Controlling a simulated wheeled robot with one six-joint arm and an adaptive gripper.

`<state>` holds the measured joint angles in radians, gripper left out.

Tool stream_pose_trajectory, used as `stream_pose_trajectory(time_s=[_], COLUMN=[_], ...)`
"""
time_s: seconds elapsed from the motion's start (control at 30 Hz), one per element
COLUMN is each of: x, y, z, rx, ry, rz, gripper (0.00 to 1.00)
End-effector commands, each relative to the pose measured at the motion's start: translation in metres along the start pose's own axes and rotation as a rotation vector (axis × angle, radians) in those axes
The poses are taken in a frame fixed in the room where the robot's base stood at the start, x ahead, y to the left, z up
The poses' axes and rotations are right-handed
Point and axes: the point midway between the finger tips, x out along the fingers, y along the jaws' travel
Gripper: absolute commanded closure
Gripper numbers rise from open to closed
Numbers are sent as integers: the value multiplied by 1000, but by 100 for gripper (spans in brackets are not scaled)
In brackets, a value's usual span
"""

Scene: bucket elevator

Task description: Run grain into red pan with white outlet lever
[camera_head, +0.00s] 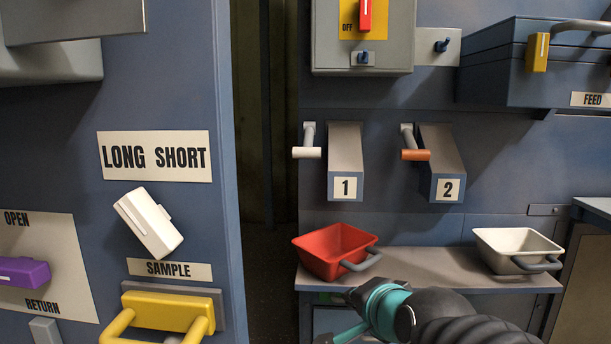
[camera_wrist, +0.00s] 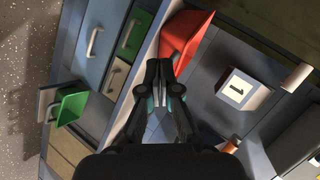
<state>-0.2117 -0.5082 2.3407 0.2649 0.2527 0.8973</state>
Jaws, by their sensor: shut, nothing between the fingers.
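The white outlet lever (camera_head: 307,152) sticks out at the upper left of outlet 1 (camera_head: 345,165). It also shows at the right of the wrist view (camera_wrist: 297,76). The red pan (camera_head: 328,250) stands on the shelf below outlet 1, with its grey handle toward the front right. The pan is also at the top of the wrist view (camera_wrist: 185,40); I can see no grain in it. My gripper (camera_wrist: 160,70) is shut and empty, its fingertips in front of the pan's near side in the wrist view. The head view shows only part of it.
An orange lever (camera_head: 415,154) stands beside outlet 2 (camera_head: 441,165). A white pan (camera_head: 515,250) is on the shelf (camera_head: 430,265) at right. A blue-grey panel (camera_head: 180,90) stands at left with a SAMPLE handle (camera_head: 165,310). A green bin (camera_wrist: 70,106) is low at left in the wrist view.

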Motion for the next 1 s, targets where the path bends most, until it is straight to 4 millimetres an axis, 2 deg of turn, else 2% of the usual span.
stream_pose_trajectory(time_s=[0.03, 0.2, 0.4, 0.6, 0.7, 0.83, 1.0], x=[14, 43, 67, 79, 80, 82, 89], y=[-19, -83, -140, -169, -175, -178, -185], z=[2, -6, -14, -19, -20, -21, -29], rx=[126, 603, 1178, 1622, 1757, 1848, 1871], ry=[10, 34, -14, -103, -142, -171, -178], rz=[-65, -295, -569, -801, -879, -934, -951], gripper=[100, 100, 100, 100, 100, 100, 100])
